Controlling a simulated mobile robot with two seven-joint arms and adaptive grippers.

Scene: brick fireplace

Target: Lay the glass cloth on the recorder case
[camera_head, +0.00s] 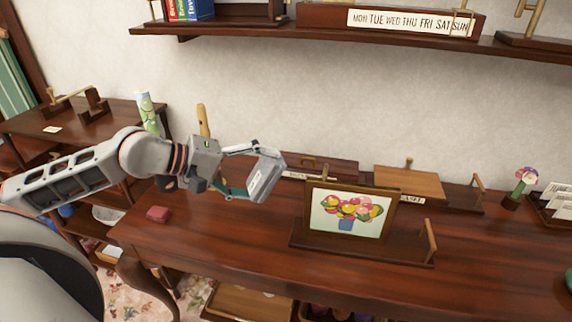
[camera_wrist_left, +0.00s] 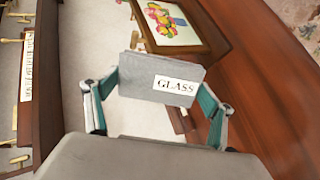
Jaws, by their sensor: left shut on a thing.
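The glass cloth (camera_head: 266,177) is a small grey flat piece with a white label; the left wrist view shows it (camera_wrist_left: 150,76) with the word GLASS. My left gripper (camera_head: 250,172) is shut on it, with one finger at either side, and holds it above the dark wooden table. A long dark wooden case (camera_head: 330,167) with a small handle lies at the back of the table, behind and right of the cloth. Its label is partly hidden and too small to read, so I cannot tell surely that it is the recorder case. My right gripper is out of view.
A framed flower picture (camera_head: 347,214) stands on a wooden holder right of the cloth. A light wooden board (camera_head: 408,182) is behind it. A flower vase (camera_head: 520,185) stands right. The front left tabletop is clear.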

